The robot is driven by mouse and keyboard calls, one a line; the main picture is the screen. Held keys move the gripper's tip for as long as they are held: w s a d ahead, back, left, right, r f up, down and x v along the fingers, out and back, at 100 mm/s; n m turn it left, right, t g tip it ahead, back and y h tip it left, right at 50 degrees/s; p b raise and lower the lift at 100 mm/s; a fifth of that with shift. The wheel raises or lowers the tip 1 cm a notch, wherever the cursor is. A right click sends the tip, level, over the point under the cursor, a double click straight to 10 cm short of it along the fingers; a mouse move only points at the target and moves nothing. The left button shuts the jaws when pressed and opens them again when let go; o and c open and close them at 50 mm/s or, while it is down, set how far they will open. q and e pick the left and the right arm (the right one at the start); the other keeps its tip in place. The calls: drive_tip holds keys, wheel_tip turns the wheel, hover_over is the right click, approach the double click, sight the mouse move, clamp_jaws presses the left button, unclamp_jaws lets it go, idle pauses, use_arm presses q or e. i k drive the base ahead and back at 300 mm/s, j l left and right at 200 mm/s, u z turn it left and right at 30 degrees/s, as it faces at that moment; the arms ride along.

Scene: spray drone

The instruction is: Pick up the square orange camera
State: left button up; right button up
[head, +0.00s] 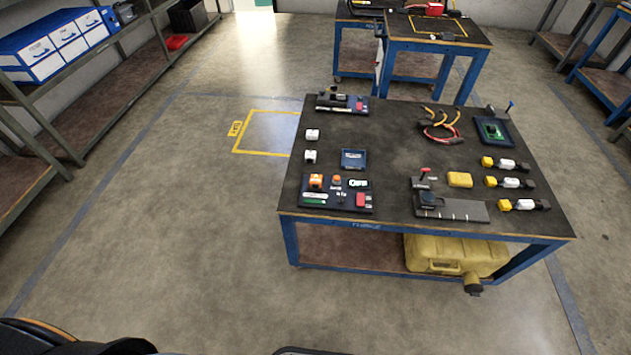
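A small square orange camera-like block (316,181) shows in the head view. It sits at the left end of a dark board (351,208) near the front left corner of the black-topped workbench (385,139). A smaller round orange piece (337,180) is beside it to the right. Neither of my grippers shows in the head view. Fine detail on the orange block is too small to tell.
Two white blocks (311,134) and a dark blue tray (353,159) lie behind the board. A red-handled device (424,180) and yellow-and-white cylinders (504,164) are to the right. A yellow container (455,255) sits below. Open floor (170,260) lies left.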

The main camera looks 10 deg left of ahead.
sight(316, 179)
drive_tip(key=i+j+z, duration=0.15)
drive_tip(key=j+z, duration=0.15)
drive_tip(key=i+j+z, duration=0.15)
drive_tip(key=j+z, duration=0.15)
drive_tip(key=i+j+z, duration=0.1)
drive_tip(key=j+z, duration=0.2)
drive_tip(key=j, duration=0.15)
drive_tip(key=j+z, duration=0.3)
drive_tip(key=i+j, duration=0.05)
